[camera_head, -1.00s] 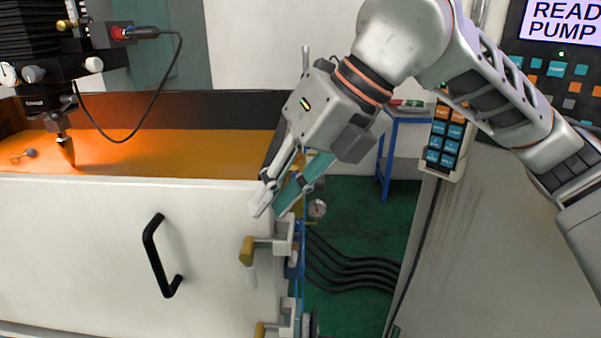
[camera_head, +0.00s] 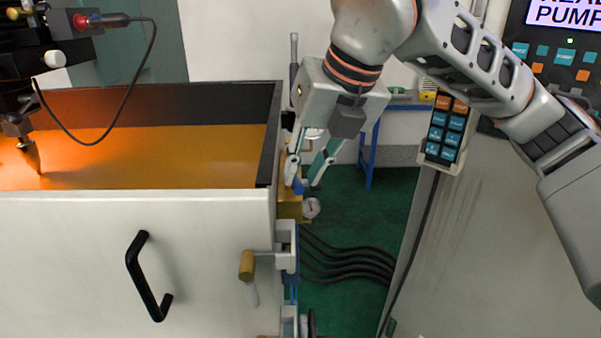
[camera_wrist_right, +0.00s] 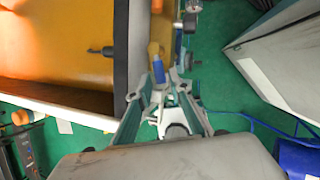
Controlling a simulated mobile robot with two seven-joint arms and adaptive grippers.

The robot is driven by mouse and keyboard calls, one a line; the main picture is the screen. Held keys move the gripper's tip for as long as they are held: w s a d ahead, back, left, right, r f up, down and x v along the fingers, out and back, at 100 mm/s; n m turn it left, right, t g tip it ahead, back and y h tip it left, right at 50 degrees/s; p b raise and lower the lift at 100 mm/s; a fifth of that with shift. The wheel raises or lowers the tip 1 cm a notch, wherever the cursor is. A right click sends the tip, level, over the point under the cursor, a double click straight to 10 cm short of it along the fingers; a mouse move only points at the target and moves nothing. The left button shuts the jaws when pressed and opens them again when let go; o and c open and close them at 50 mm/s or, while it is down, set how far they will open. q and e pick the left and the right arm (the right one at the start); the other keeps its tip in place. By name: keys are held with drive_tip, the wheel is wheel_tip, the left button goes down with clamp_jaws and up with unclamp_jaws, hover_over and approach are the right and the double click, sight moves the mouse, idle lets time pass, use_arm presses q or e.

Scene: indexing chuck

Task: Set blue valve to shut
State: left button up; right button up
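The blue valve handle (camera_head: 298,187) is small and partly hidden by the fingers. It sits on a yellow valve body (camera_head: 290,207) at the right side of the white cabinet. My right gripper (camera_head: 303,183) is open, pointing down, with its fingertips on either side of the blue handle. In the right wrist view the blue handle (camera_wrist_right: 158,71) shows between the fingers (camera_wrist_right: 165,80), close to the left one; I cannot tell whether they touch. Which way the valve is set cannot be told. My left gripper is not in view.
The white cabinet (camera_head: 90,260) carries an orange-floored tank with a dark rim (camera_head: 272,135) just left of my gripper. A yellow-ended lever (camera_head: 247,265) and a gauge (camera_head: 311,208) are below. A keypad (camera_head: 446,133) hangs right.

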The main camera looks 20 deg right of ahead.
drive_tip(key=shift+x, duration=0.8)
drive_tip(key=shift+f, duration=0.1)
clamp_jaws()
drive_tip(key=shift+w+a+m+b, duration=0.1)
drive_tip(key=shift+a+m+b, duration=0.25)
drive_tip(key=shift+m+b, duration=0.3)
drive_tip(key=shift+a+m+h+b, duration=0.2)
drive_tip(key=shift+m+h+b, duration=0.15)
drive_tip(key=shift+m+h, duration=0.1)
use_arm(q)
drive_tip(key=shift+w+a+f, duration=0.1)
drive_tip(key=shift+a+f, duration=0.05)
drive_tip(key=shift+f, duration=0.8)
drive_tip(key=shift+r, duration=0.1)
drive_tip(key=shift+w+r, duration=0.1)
use_arm(e)
unclamp_jaws()
